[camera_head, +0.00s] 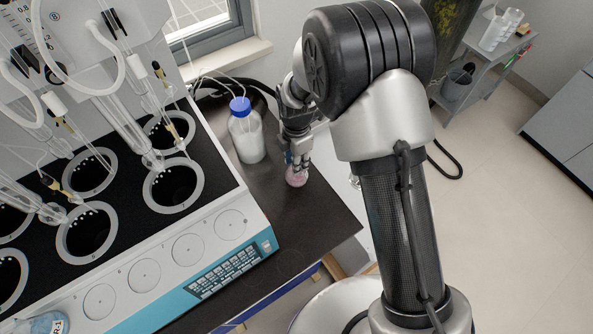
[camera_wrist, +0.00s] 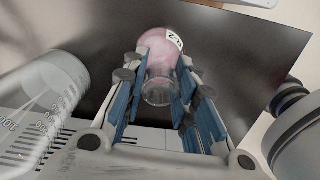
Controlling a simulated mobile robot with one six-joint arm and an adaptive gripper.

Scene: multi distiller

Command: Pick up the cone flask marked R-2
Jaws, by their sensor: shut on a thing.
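The cone flask (camera_head: 296,178) marked R-2 holds a pink liquid and is on or just above the dark bench top near its right edge. In the wrist view the flask (camera_wrist: 160,60) shows its pink body and a white label reading R-2. Its clear neck lies between the blue-padded fingers. My gripper (camera_head: 298,160) is shut on the flask from above; it also shows in the wrist view (camera_wrist: 158,95). I cannot tell whether the flask's base touches the bench.
A white bottle with a blue cap (camera_head: 246,135) stands close to the left of my gripper. The multi distiller (camera_head: 215,228) with several round wells fills the left side. Another flask, marked R-1 (camera_head: 48,324), is at the lower left. The dark bench (camera_head: 310,222) is clear in front.

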